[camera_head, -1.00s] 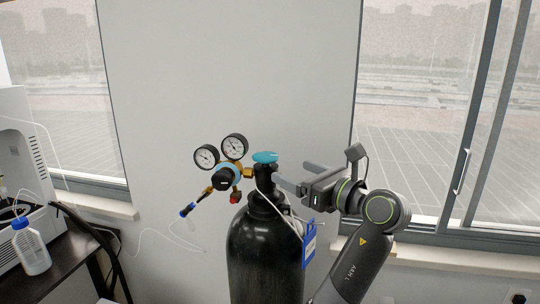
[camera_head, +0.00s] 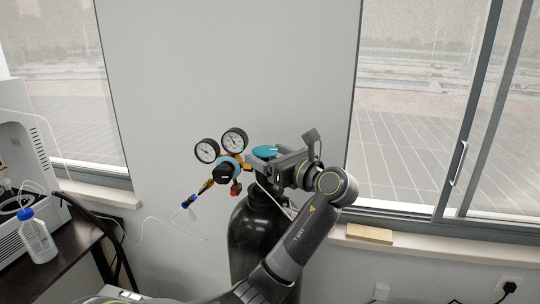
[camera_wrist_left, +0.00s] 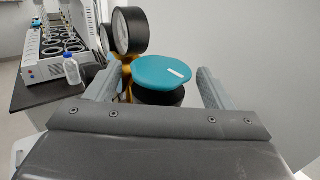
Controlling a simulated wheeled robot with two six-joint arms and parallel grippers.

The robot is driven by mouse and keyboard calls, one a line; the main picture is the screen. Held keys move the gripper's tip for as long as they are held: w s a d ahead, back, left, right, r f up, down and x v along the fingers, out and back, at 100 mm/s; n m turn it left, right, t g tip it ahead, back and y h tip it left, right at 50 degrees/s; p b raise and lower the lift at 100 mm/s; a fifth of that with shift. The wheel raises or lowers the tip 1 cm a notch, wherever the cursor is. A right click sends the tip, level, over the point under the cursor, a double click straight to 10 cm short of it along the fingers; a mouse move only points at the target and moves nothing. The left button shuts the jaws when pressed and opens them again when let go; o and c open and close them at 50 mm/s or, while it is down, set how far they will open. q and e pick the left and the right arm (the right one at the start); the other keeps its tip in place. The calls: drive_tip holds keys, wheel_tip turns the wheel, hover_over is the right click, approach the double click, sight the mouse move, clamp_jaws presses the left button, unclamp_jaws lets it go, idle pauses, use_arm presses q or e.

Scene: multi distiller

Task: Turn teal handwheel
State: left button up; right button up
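The teal handwheel (camera_head: 264,151) sits on top of the valve of a black gas cylinder (camera_head: 250,238). It also shows in the left wrist view (camera_wrist_left: 163,72) as a teal disc with a small white mark. My left gripper (camera_wrist_left: 156,74) is open, with one finger on each side of the handwheel. In the wrist view gaps show between the disc and both fingers. In the head view the gripper (camera_head: 268,160) reaches the valve from the right and hides part of it. My right gripper is not in view.
Two pressure gauges (camera_head: 221,145) and a brass regulator stand just left of the valve. A dark table (camera_head: 60,253) with a bottle (camera_head: 38,238) and a white instrument (camera_head: 22,165) is at the left. A wall and windows are behind.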

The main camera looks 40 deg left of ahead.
use_arm(q)
drive_tip(key=c, duration=0.8)
drive_tip(key=shift+r+t+p, duration=0.15)
drive_tip(key=shift+t+p, duration=0.25)
drive_tip(key=shift+p, duration=0.2)
drive_tip(key=shift+c, duration=0.2)
drive_tip(key=m+t+p, duration=0.1)
drive_tip(key=p, duration=0.1)
drive_tip(key=m+t+h+p, duration=0.1)
drive_tip(key=t+p, duration=0.1)
drive_tip(key=m+t+p, duration=0.1)
drive_tip(key=shift+s+a+r+m+t+h+p, duration=0.2)
drive_tip(key=shift+s+m+t+h+p, duration=0.1)
drive_tip(key=shift+s+m+t+p, duration=0.1)
drive_tip(key=shift+m+t+h+p, duration=0.3)
drive_tip(key=shift+m+t+p, duration=0.1)
drive_tip(key=shift+t, duration=0.3)
drive_tip(key=shift+s+f+m+t+h, duration=0.1)
drive_tip(key=shift+f+m+t+h, duration=0.1)
drive_tip(key=shift+m+t+h, duration=0.8)
drive_tip(key=m+t+h, duration=0.1)
drive_tip(key=t+h, duration=0.1)
drive_tip(key=m+t+h, duration=0.1)
drive_tip(key=m+h, duration=0.1)
drive_tip(key=m+t+h, duration=0.2)
drive_tip(key=shift+s+a+f+t, duration=0.1)
drive_tip(key=shift+s+a+t, duration=0.1)
drive_tip(key=shift+a+t, duration=0.1)
drive_tip(key=shift+m+h, duration=0.4)
drive_tip(key=shift+h, duration=0.1)
